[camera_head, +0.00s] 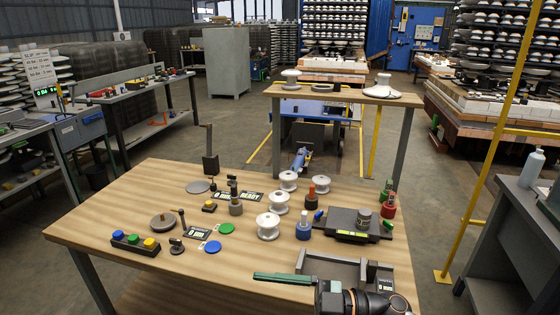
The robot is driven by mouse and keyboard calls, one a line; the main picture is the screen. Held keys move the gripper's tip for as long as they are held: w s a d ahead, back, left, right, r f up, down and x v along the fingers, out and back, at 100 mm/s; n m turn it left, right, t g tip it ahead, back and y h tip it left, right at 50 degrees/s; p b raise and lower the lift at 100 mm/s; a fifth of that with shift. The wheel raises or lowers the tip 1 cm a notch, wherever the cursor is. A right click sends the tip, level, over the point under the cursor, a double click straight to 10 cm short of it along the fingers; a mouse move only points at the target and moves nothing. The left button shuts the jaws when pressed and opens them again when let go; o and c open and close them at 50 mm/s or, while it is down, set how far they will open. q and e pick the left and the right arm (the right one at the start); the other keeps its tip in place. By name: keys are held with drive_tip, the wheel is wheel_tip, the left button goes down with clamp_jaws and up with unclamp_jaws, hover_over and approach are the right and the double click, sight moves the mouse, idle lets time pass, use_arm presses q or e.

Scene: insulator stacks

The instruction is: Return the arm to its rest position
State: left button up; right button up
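A dark arm part of mine (365,302), with an orange ring, shows at the bottom edge, right of the middle, over the near edge of the wooden table (130,200). I take it for my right arm, but cannot tell for sure. No fingertips can be made out on it, and nothing is clearly held. No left arm or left gripper shows in the head view.
A grey U-shaped fixture (345,266) and a green bar (284,278) are close to the arm part. White insulators (268,226), a dark block (348,224), colored buttons (134,241) and a raised wooden shelf (335,93) stand beyond.

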drive_tip(key=w+d+f+m+t+h+p, duration=0.25)
drive_tip(key=d+f+m+t+h, duration=0.8)
drive_tip(key=m+t, duration=0.55)
use_arm(q)
drive_tip(key=r, duration=0.2)
drive_tip(key=r+p, duration=0.1)
drive_tip(key=shift+s+a+r, duration=0.25)
drive_tip(key=shift+s, duration=0.1)
use_arm(e)
drive_tip(key=s+d+f+m+g+h, duration=0.2)
drive_tip(key=s+d+f+g+h, duration=0.1)
drive_tip(key=s+f, duration=0.4)
drive_tip(key=s+d+f+m+g+h, duration=0.2)
drive_tip(key=s+d+f+g+h, duration=0.1)
drive_tip(key=s+f, duration=0.4)
wheel_tip(320, 180, down, 2)
drive_tip(key=shift+s+d+f+g, duration=0.1)
drive_tip(key=shift+s+d+g, duration=0.2)
drive_tip(key=shift+d+g, duration=0.55)
drive_tip(key=shift+d+t+h, duration=0.2)
drive_tip(key=shift+t+h, duration=0.05)
